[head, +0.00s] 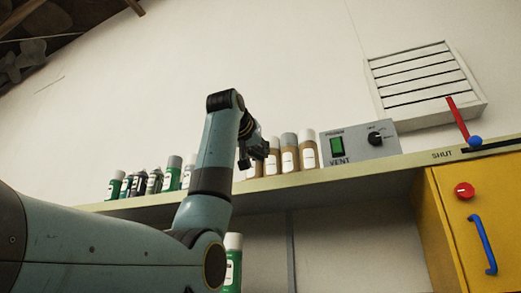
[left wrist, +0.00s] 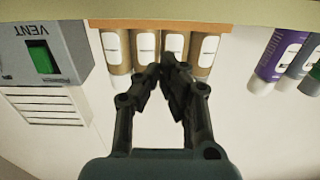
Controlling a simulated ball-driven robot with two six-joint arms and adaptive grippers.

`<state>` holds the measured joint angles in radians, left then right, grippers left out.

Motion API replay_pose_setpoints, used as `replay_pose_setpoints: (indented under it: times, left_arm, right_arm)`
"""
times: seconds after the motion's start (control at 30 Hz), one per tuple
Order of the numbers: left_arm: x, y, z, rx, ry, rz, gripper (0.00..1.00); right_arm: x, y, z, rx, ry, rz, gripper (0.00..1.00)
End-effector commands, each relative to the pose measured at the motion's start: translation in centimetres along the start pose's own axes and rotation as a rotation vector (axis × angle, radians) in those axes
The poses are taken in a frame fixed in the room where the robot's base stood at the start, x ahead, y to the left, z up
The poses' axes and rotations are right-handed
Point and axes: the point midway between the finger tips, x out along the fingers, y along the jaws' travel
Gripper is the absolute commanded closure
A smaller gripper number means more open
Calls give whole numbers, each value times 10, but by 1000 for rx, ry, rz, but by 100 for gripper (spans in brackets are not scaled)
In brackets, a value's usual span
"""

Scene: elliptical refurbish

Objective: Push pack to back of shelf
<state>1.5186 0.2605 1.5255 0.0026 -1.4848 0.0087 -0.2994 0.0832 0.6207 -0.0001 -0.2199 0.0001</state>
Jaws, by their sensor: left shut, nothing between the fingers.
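The pack (head: 307,157) is a row of several brown bottles with white labels, standing on the shelf (head: 330,179) left of the grey vent box. In the left wrist view, which is upside down, the pack (left wrist: 117,52) has an orange-brown strip along its base at the shelf edge. My left gripper (head: 260,156) is in front of the pack's left end and hides part of it. In the left wrist view the gripper (left wrist: 167,64) is shut and empty, its tips overlapping the middle bottles. I cannot tell whether they touch. My right gripper is not in view.
The grey vent box (head: 361,143) stands right of the pack. Green and dark cans (head: 154,181) line the shelf's left. A purple can (left wrist: 277,54) shows in the left wrist view, with a gap before the pack. A yellow cabinet (head: 440,220) is at right.

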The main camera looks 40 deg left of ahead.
Motion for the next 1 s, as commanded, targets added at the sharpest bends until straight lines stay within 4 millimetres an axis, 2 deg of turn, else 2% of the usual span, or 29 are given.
replay_pose_setpoints:
  times: [0.1, 0.23, 0.53, 0.8, 1.0]
  left_arm:
    - [-2, -2, -10, -5, 8, -1, 100]
    - [9, -2, -12, -5, 7, -1, 100]
    - [56, -2, -14, -4, 7, -1, 100]
    - [88, -2, -10, -5, 9, -1, 100]
    - [96, -2, -10, -5, 10, -1, 100]
  right_arm:
    - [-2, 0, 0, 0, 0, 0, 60]
    - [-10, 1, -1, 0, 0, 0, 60]
    - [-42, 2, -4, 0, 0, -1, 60]
    - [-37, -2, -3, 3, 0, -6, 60]
    - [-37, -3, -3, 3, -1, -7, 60]
